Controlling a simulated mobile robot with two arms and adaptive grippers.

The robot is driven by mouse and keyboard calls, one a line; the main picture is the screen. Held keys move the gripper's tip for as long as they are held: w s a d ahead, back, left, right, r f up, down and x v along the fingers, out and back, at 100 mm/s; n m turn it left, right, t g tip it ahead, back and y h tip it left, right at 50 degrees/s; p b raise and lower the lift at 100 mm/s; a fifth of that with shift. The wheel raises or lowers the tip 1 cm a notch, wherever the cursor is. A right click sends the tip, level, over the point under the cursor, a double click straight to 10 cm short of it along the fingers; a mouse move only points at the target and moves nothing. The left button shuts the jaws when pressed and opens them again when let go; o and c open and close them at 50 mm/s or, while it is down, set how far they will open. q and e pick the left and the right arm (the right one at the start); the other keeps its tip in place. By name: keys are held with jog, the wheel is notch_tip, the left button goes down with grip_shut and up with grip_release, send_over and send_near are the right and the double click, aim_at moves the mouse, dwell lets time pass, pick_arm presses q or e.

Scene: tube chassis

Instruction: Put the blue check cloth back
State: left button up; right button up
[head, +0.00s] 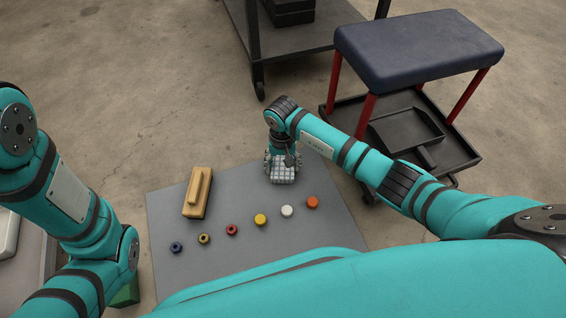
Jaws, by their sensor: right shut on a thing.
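The gripper hides the cloth's far side. I cannot tell whether the cloth touches the mat or hangs just above it. My left arm shows at the left edge, but its gripper is out of view.
A tan wooden block with a handle (197,193) lies left of the cloth. Several coloured round pieces, including a yellow one (260,220), form a row nearer me. A padded stool (418,48) with a lower tray stands right, a dark cart (310,38) behind.

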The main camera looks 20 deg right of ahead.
aim_at(283, 164)
jog(key=shift+f, duration=0.3)
jog(key=o, duration=1.1)
jog(key=shift+o, duration=0.2)
jog(key=shift+r, duration=0.15)
notch_tip(283, 164, up, 12)
jog(key=p, duration=0.7)
jog(key=shift+r+p, duration=0.15)
jog(key=shift+p, duration=0.25)
